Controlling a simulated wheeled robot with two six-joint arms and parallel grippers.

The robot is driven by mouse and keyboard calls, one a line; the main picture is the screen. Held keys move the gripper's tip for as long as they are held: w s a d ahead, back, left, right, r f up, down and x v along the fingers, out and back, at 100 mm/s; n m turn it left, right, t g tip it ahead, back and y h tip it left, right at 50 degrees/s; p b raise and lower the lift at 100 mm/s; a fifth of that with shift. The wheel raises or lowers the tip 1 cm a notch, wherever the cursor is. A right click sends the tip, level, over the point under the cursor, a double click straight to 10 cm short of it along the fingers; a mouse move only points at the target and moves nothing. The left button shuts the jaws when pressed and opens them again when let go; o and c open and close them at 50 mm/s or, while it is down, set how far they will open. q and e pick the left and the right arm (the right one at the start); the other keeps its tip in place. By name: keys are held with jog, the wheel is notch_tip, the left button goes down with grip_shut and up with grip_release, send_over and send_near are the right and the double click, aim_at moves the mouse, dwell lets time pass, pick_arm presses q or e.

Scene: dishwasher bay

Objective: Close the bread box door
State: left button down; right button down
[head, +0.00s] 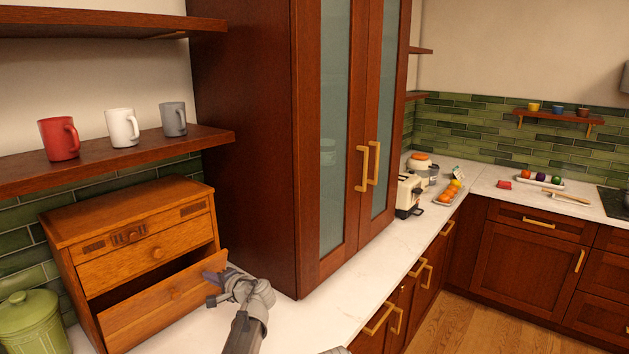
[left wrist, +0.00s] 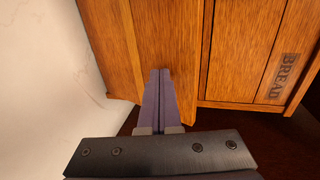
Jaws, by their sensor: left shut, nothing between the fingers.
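The wooden bread box (head: 130,225) stands on the counter at the left in the head view. My left gripper (head: 214,287) is shut and empty at the door's right end. In the left wrist view the closed fingers (left wrist: 160,75) overlap a wooden panel (left wrist: 165,35) of the box; I cannot tell whether they touch it. A "BREAD" label (left wrist: 287,68) shows at the right there.
A green canister (head: 32,325) stands left of the box. A tall cabinet (head: 250,140) rises to its right. A shelf (head: 110,157) with a red, a white and a grey mug hangs above. The counter (head: 310,315) in front of the cabinet is clear.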

aim_at(204, 270)
pick_arm(q)
jog(key=shift+w+a, duration=0.1)
jog(key=shift+w+a+r+p, duration=0.35)
jog(key=shift+w+a, duration=0.2)
jog(key=shift+a, duration=0.15)
jog(key=shift+w+a, duration=0.3)
jog(key=shift+a, duration=0.05)
jog(key=shift+w+a+r, duration=0.1)
jog(key=shift+w+a, duration=0.3)
jog(key=shift+a, duration=0.2)
jog(key=shift+w+a, duration=0.5)
jog(key=shift+a, duration=0.05)
jog(key=shift+w+a+r, duration=0.1)
jog(key=shift+r, duration=0.05)
